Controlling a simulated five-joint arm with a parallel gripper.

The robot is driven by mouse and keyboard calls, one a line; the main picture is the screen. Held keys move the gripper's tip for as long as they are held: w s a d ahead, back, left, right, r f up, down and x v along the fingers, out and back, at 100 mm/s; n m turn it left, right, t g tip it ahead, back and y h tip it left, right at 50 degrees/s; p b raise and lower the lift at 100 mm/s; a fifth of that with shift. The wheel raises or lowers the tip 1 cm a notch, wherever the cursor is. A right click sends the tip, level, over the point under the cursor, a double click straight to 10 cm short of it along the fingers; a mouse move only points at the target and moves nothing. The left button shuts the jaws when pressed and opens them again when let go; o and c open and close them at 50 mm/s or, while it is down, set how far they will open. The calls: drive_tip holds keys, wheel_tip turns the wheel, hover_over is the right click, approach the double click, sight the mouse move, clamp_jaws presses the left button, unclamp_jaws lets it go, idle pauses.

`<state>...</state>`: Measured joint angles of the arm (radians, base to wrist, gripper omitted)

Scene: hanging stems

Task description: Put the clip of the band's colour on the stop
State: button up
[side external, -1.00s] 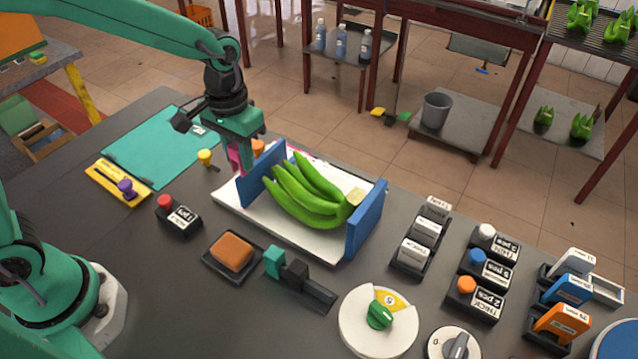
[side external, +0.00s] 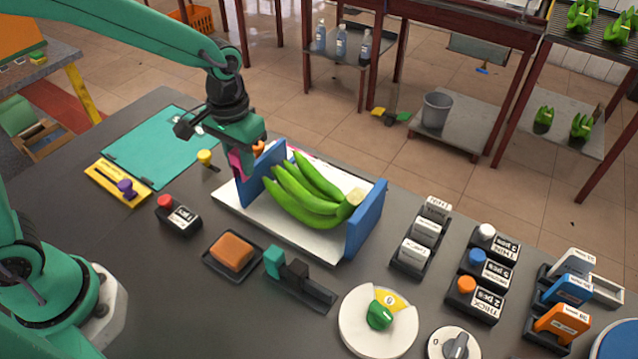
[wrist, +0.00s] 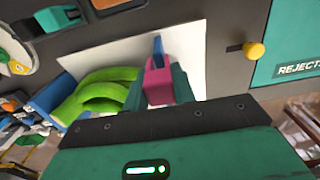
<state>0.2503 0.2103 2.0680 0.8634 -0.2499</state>
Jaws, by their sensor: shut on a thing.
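My gripper (side external: 243,160) is shut on a magenta clip (side external: 237,165). The clip also shows between the jaws in the wrist view (wrist: 158,82). The clip is at the top of the left blue stop (side external: 262,168), at its far-left end. In the wrist view the stop's narrow blue edge (wrist: 158,46) runs out from the clip; I cannot tell whether the clip is seated on it. Green bananas (side external: 308,190) lie on a white board (side external: 290,233) between the left stop and the right blue stop (side external: 366,219). I cannot make out a band on them.
A small orange piece (side external: 258,148) shows behind the gripper. In front are an orange sponge (side external: 232,251), a dark rail with teal and black blocks (side external: 293,272) and a white dial (side external: 378,320). A yellow knob (side external: 205,157) and a teal mat (side external: 160,150) lie left.

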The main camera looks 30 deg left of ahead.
drive_tip(key=shift+f, duration=1.45)
drive_tip(key=o, duration=1)
drive_tip(key=shift+r, duration=0.15)
wheel_tip(320, 180, up, 7)
drive_tip(key=shift+r, duration=0.25)
